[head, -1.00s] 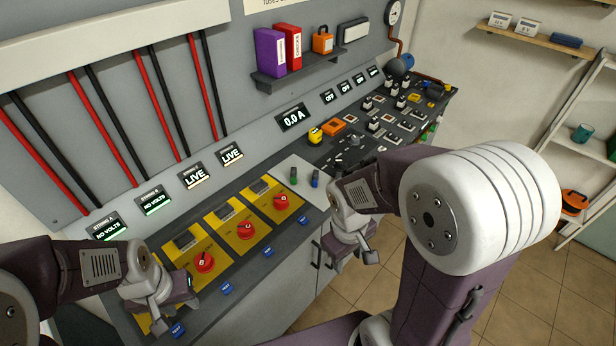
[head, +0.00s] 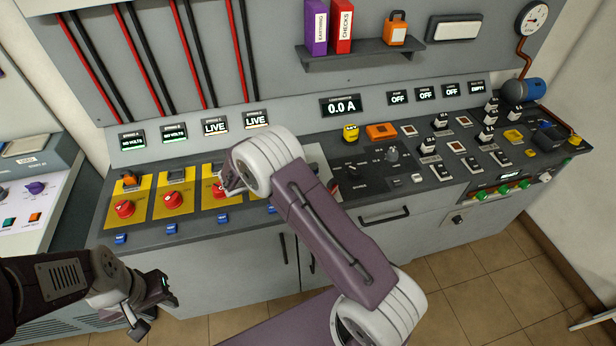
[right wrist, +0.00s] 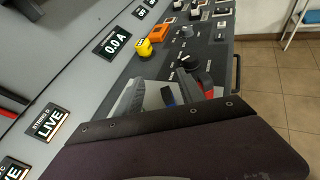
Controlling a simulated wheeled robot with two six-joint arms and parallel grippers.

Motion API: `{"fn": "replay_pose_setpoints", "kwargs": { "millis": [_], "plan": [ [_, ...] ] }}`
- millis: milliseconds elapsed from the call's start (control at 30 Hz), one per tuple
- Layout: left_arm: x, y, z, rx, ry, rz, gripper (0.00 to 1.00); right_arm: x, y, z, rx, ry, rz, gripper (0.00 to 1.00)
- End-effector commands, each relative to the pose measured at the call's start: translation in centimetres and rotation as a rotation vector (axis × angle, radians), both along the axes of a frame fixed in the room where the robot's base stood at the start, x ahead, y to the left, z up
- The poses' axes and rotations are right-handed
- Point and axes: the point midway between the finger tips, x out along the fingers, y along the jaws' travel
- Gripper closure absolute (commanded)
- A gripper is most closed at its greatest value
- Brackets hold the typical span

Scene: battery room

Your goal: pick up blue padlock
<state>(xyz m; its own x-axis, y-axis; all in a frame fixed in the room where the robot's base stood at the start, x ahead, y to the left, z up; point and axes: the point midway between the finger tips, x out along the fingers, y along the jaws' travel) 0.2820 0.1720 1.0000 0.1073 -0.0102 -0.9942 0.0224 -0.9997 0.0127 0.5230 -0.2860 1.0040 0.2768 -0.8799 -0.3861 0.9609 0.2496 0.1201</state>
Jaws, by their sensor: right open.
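A small blue item (right wrist: 167,97), which looks like the blue padlock, shows in the right wrist view on a pale plate (right wrist: 152,97), partly covered. In the head view my right arm hides it. My right gripper (right wrist: 170,92) is open around the area of the blue item; I cannot tell whether it touches it. Its tips are mostly hidden in the head view behind my white wrist joint. A red part shows just right of the blue item. My left gripper (head: 155,312) hangs open and empty in front of the console, low at the left.
The console (head: 440,180) carries yellow plates with red rotary switches (head: 125,209), blue tags (head: 120,239) along its front edge, and several knobs and switches. A yellow item (head: 351,133) and an orange block (head: 381,132) stand behind the plate. A shelf (head: 360,56) hangs above.

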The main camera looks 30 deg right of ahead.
Motion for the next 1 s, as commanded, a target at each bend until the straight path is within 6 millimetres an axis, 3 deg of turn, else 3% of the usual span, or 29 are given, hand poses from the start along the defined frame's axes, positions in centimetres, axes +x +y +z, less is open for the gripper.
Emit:
{"fn": "replay_pose_setpoints", "kwargs": {
  "millis": [33,100,200,367,633,800,1000],
  "plan": [
    [0.0,0.0,-0.4,0.000,0.000,0.000,0.64,0.0,0.7,-2.0,-0.009,0.027,0.020,0.55],
    [0.0,0.0,-0.6,0.000,0.000,0.000,0.64,-0.4,1.5,-4.0,-0.021,0.063,0.038,0.55],
    [0.0,0.0,-0.8,0.000,-0.001,0.000,0.64,-1.0,2.2,-5.8,-0.034,0.102,0.058,0.55],
    [0.0,0.0,-0.8,0.000,-0.001,0.000,0.64,-1.1,2.7,-6.2,-0.036,0.110,0.071,0.55],
    [0.0,0.0,0.2,0.000,-0.001,0.000,0.64,-0.2,-0.4,-7.4,-0.035,0.111,0.066,0.55],
    [0.0,0.0,0.4,0.000,0.000,0.000,0.64,0.2,-1.3,-7.9,-0.034,0.110,0.068,0.55],
    [0.0,0.0,1.4,0.000,-0.001,0.000,0.64,1.2,-4.4,-9.4,-0.034,0.111,0.065,0.55]
  ]
}}
